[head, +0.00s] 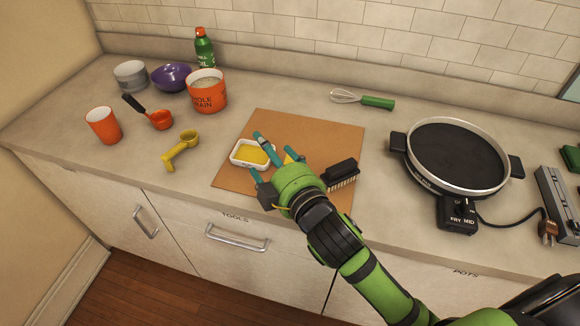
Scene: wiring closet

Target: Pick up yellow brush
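My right gripper (258,156) reaches in from the lower right over a brown board. Its teal fingers are spread apart, and I see nothing held between them. A black brush-like block (342,172) with pale bristles lies at the board's right side, just right of the gripper. My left gripper is not in view.
The brown board (330,130) lies mid-counter. A yellow scoop (180,150), orange cup (103,126), orange canister (208,97) and purple bowl (171,77) stand left. A green-handled whisk (375,102) lies behind. A round electric pan (455,160) stands right.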

